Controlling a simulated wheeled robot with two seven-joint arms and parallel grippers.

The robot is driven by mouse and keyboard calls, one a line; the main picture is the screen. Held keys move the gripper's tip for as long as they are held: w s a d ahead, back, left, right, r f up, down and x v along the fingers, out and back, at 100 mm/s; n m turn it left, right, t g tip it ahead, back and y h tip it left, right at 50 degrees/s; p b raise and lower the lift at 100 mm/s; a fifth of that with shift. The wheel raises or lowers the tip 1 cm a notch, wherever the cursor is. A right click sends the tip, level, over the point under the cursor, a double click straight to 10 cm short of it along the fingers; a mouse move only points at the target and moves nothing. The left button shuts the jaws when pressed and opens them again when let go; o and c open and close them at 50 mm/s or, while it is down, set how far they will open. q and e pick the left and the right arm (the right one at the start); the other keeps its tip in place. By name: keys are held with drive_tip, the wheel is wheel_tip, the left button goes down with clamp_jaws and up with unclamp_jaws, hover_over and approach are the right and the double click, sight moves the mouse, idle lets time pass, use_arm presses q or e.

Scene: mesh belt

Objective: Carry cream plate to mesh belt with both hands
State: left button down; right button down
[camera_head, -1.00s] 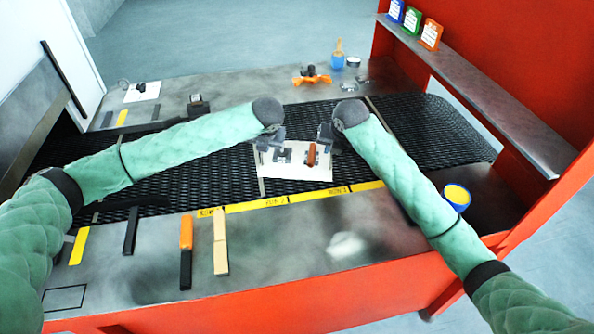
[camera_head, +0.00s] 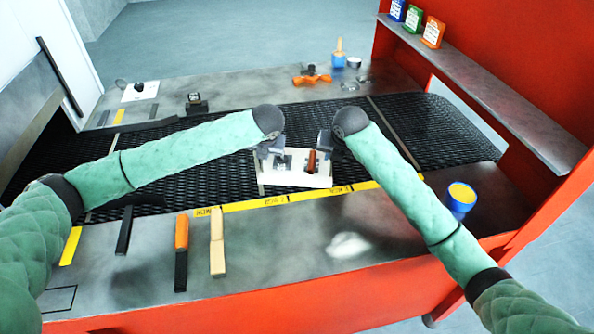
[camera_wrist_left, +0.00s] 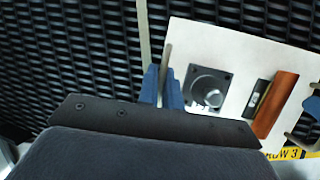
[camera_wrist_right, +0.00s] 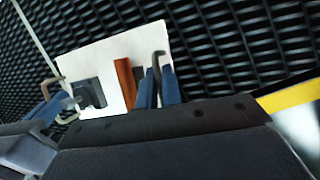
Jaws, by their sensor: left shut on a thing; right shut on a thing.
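The cream plate (camera_head: 300,179) is over the black mesh belt (camera_head: 225,170), close to its front edge; I cannot tell whether it touches the belt. It carries a dark square fitting with a grey knob (camera_wrist_left: 208,92) and a red-brown block (camera_wrist_left: 275,105). My left gripper (camera_head: 270,150) is shut on the plate's left handle; its blue fingers show in the left wrist view (camera_wrist_left: 163,85). My right gripper (camera_head: 325,142) is shut on the right handle (camera_wrist_right: 157,58), with its fingers (camera_wrist_right: 158,86) close together around it. The fingers hide part of each handle.
A yellow labelled strip (camera_head: 262,203) runs along the belt's front edge. Tools with orange (camera_head: 182,231) and tan (camera_head: 217,225) handles lie on the front ledge. A blue cup (camera_head: 460,204) stands right of my right arm. A red wall with a shelf (camera_head: 500,105) bounds the right.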

use_arm(q)
drive_tip(key=c, duration=1.6)
unclamp_jaws()
use_arm(e)
drive_tip(key=c, duration=1.6)
unclamp_jaws()
drive_tip(key=shift+f, duration=0.1)
use_arm(q)
drive_tip(key=shift+o, duration=0.2)
use_arm(e)
drive_tip(key=shift+o, duration=0.2)
use_arm(q)
drive_tip(key=v, duration=1.1)
drive_tip(key=shift+s+r, duration=0.2)
drive_tip(key=shift+r, duration=0.15)
use_arm(e)
drive_tip(key=v, duration=1.2)
use_arm(q)
drive_tip(key=shift+r, duration=0.1)
